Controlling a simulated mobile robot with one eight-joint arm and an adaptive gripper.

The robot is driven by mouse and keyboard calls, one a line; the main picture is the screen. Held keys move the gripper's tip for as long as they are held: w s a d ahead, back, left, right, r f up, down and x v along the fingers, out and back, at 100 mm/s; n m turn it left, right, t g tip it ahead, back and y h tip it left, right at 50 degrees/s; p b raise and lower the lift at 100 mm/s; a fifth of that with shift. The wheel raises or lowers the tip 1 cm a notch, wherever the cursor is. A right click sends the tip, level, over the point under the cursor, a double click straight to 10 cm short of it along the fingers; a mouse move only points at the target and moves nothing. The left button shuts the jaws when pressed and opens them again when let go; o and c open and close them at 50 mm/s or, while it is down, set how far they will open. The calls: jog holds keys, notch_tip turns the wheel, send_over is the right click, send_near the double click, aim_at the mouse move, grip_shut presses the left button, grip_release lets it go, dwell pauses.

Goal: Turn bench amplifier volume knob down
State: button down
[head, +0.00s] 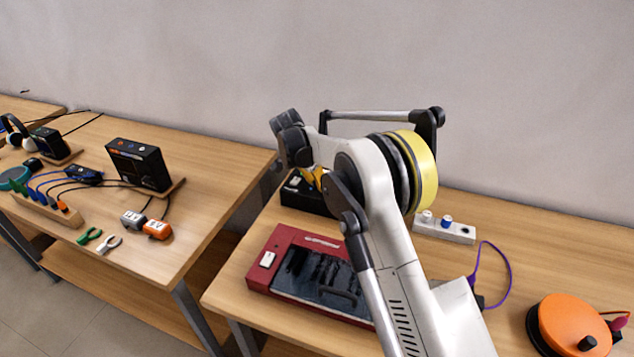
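A black box (305,199) on the right bench, partly behind my arm, may be the bench amplifier; its front and any volume knob are mostly hidden. Another black box (138,166) stands on the left bench, with small coloured marks along its top and cables at its base. I cannot tell which one is the amplifier. My arm rises from the bottom right and bends at a yellow-ringed joint. Its dark end, with my gripper (290,140), is above and left of the right bench's black box. The fingers are not clear, and I see nothing held.
A red-framed tray (268,282) with dark tools lies at the right bench's front. A pale socket strip (443,229), a purple cable and an orange round device (568,325) are to the right. A gap separates the benches. Pliers and plugs lie on the left bench.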

jog(key=n+y, duration=0.1)
jog(key=n, duration=0.2)
jog(key=n+t+y+p, duration=0.1)
jog(key=n, duration=0.3)
jog(key=shift+d+t, duration=0.1)
jog(key=shift+t, duration=0.2)
jog(key=n+y, duration=0.1)
jog(key=n, duration=0.2)
jog(key=shift+n+y, duration=0.3)
jog(key=n+y, duration=0.1)
jog(key=n, duration=0.2)
jog(key=shift+n+p, duration=0.3)
jog(key=n+y, duration=0.1)
jog(key=n, duration=0.2)
jog(key=shift+n+g+y, duration=0.3)
jog(key=shift+g, duration=0.1)
jog(key=n+g+y, duration=0.1)
jog(key=n, duration=0.2)
jog(key=shift+n+p, duration=0.35)
jog(key=shift+n, duration=0.05)
jog(key=n, duration=0.2)
jog(key=n+g, duration=0.1)
jog(key=n, duration=0.1)
jog(key=shift+g+y, duration=0.3)
jog(key=shift+n+g+p, duration=0.45)
jog(key=shift+n+g, duration=0.25)
jog(key=shift+n, duration=1)
